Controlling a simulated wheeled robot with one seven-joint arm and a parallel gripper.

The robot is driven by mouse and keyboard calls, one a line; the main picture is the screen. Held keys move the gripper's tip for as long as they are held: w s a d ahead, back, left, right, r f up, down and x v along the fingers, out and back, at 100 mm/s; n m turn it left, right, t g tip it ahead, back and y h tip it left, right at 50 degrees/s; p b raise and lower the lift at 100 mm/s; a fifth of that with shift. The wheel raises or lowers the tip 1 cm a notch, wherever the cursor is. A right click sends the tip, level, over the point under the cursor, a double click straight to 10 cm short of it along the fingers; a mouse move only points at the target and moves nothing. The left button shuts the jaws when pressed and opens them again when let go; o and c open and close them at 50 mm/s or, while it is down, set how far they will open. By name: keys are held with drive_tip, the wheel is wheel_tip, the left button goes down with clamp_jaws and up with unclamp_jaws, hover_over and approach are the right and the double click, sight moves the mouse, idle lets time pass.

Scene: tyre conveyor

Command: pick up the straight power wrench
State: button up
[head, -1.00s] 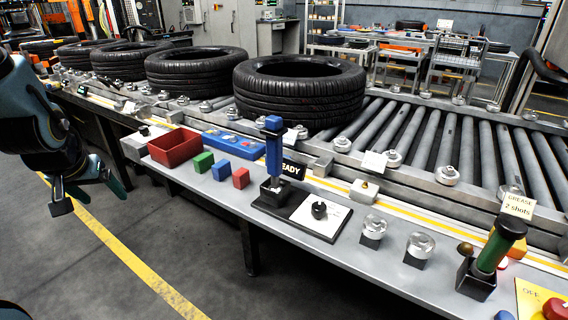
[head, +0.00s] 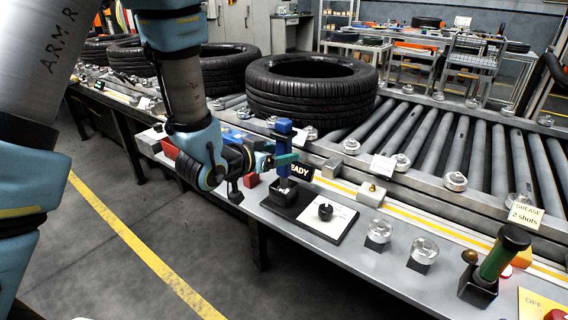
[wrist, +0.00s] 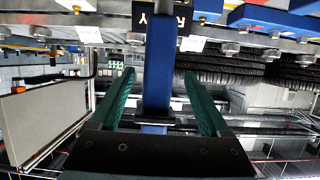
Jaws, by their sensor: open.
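The straight power wrench (head: 284,172) is a blue, upright tool standing in a black holder (head: 290,197) on the bench, in the middle of the head view. In the wrist view, which looks upside down, the blue wrench (wrist: 158,70) runs up the middle. My gripper (head: 282,159) is at the wrench, coming from the left. Its green fingers are open, one on each side of the blue body in the wrist view, with gaps showing between. I cannot tell how deep the wrench sits between them.
Two clear knobs (head: 378,229) and a green-handled tool (head: 503,252) stand further right. The roller conveyor with tyres (head: 312,92) runs behind.

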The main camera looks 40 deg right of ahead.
sight(291, 152)
drive_tip(key=shift+f+p+x, duration=0.2)
drive_tip(key=shift+p+x, duration=0.45)
drive_tip(key=shift+x, duration=0.7)
drive_tip(key=shift+f+p+x, duration=0.2)
drive_tip(key=shift+p+x, duration=0.45)
drive_tip(key=shift+x, duration=0.75)
drive_tip(key=shift+s+a, duration=0.1)
drive_tip(key=shift+s, duration=0.05)
clamp_jaws()
drive_tip(key=shift+r, duration=0.15)
